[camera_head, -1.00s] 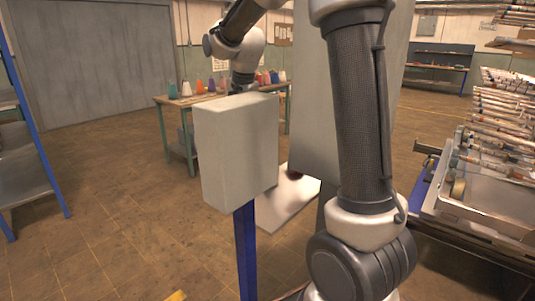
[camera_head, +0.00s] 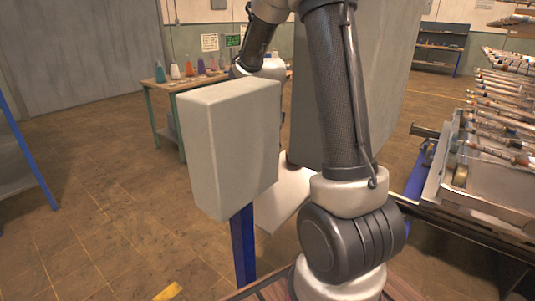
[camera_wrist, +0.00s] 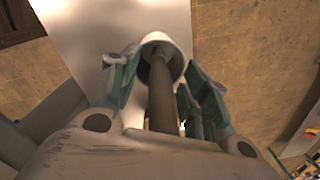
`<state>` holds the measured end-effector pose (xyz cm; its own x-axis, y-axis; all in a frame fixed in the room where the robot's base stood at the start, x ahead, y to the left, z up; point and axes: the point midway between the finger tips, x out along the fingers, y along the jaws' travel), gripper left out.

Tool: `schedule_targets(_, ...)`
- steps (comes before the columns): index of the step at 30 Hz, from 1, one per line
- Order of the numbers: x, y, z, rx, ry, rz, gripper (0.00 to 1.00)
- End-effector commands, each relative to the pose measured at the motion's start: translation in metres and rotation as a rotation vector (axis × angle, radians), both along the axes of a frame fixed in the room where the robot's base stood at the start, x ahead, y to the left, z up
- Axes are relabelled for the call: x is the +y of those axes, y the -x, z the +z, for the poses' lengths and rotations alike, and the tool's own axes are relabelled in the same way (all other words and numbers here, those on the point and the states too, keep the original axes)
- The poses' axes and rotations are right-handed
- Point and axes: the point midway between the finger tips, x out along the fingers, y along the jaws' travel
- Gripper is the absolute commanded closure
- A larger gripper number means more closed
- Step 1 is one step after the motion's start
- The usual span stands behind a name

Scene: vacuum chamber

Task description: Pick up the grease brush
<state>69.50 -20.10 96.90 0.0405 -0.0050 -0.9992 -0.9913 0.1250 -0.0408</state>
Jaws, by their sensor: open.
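In the wrist view a brown rod-like handle (camera_wrist: 162,95), probably the grease brush, runs from a white round cup (camera_wrist: 176,45) towards my camera. Its far end is inside the cup, so any bristles are hidden. My gripper (camera_wrist: 160,82) is open, with one teal-padded finger on each side of the handle. I cannot tell whether either finger touches it. In the head view my gripper and the handle are hidden behind a grey box and my arm.
The grey box (camera_head: 232,145) stands on a blue post (camera_head: 243,245) in front of my arm. A table (camera_head: 170,85) with coloured flasks is behind it. A tray (camera_head: 490,185) with several brush-like tools is at the right. Open floor (camera_head: 100,200) lies at left.

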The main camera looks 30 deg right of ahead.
Motion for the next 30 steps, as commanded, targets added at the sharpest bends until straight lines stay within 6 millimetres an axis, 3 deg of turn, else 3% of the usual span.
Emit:
schedule_targets(9, -0.0002, -0.0004, -0.0076, -0.001, 0.0, 0.001, 0.54)
schedule_targets(17, -0.0003, -0.0005, -0.0074, -0.001, 0.0, 0.001, 1.0)
schedule_targets(30, -0.0004, -0.0015, 0.0001, -0.005, 0.001, 0.001, 1.0)
